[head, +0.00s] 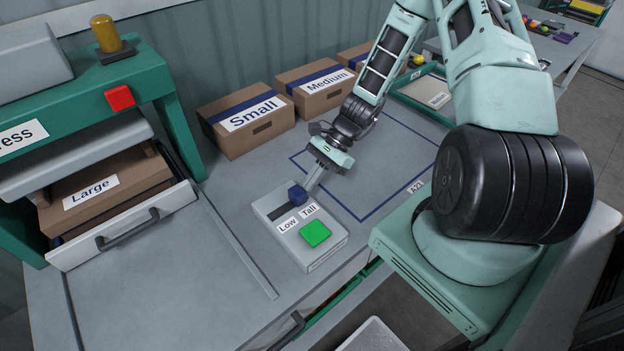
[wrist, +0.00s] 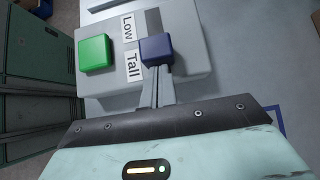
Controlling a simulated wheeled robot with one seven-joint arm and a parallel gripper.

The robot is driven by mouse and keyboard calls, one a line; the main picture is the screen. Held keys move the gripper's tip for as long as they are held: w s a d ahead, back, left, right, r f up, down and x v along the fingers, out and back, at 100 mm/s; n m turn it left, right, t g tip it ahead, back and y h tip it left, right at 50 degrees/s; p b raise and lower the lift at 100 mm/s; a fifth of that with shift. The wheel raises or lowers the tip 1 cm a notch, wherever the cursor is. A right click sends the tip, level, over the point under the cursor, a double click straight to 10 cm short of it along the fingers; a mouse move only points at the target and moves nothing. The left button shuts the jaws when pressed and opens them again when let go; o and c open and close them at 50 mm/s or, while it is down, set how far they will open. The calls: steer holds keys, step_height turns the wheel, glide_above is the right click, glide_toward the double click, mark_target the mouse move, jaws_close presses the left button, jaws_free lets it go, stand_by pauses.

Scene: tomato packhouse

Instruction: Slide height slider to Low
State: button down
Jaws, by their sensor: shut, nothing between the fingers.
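The height slider is a blue knob (head: 297,195) in a dark slot on a light grey control box (head: 268,210). The knob is at the Tall end, and the bare slot runs from it toward the Low end. In the wrist view the knob (wrist: 157,50) stands beside the Tall label (wrist: 133,66), with the Low label (wrist: 130,28) farther up. My gripper (head: 308,186) is shut and empty. Its fingertips are right at the Tall-side face of the knob; they seem to touch it, though contact is hard to confirm.
A green button (head: 315,233) sits on the same box, close to the labels. A press with a drawer holding a Large carton (head: 100,195) stands at left. Small (head: 245,122) and Medium (head: 312,90) cartons stand behind. A blue-outlined area (head: 375,165) of table is clear.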

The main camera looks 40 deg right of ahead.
mark_target(292, 194)
steer(key=a+b, duration=0.1)
steer(key=a, duration=0.4)
steer(key=shift+a, duration=0.8)
